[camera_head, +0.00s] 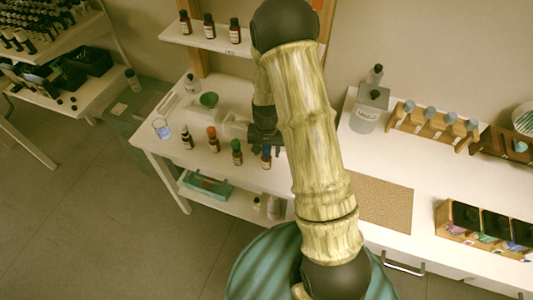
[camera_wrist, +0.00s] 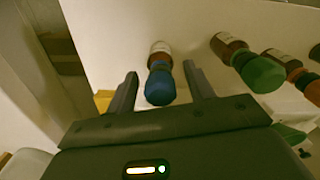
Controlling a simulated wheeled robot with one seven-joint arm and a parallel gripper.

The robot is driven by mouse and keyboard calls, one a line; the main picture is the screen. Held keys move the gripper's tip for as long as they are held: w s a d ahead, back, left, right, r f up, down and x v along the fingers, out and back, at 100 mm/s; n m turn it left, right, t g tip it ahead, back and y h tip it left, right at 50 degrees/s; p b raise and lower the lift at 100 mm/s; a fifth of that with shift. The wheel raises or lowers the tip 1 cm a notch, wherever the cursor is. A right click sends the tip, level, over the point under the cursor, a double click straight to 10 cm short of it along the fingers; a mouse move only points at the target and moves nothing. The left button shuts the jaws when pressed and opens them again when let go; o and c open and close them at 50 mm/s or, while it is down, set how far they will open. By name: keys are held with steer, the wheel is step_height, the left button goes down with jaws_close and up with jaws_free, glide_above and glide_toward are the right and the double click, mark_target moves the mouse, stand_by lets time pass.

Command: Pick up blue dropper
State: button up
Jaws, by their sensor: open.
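The blue dropper (camera_head: 266,158) is an amber bottle with a blue cap, at the right end of a short row on the white table. In the wrist view the blue dropper (camera_wrist: 160,88) shows cap towards me, between the two fingers. My gripper (camera_wrist: 159,72) is open, with one finger on each side of the bottle and a visible gap to each. In the head view my gripper (camera_head: 264,137) is just behind and above the blue cap, partly hidden by my arm.
A green-capped bottle (camera_head: 236,151), an orange-capped bottle (camera_head: 213,139) and a black-capped bottle (camera_head: 187,138) stand to the left. A glass beaker (camera_head: 161,129) is near the table's left edge. A shelf (camera_head: 190,37) with bottles is above.

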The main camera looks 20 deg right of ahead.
steer(key=shift+c, duration=0.4)
steer(key=c, duration=0.6)
step_height(320, 180, up, 10)
steer(key=shift+r+b, duration=0.1)
steer(key=shift+b, duration=0.45)
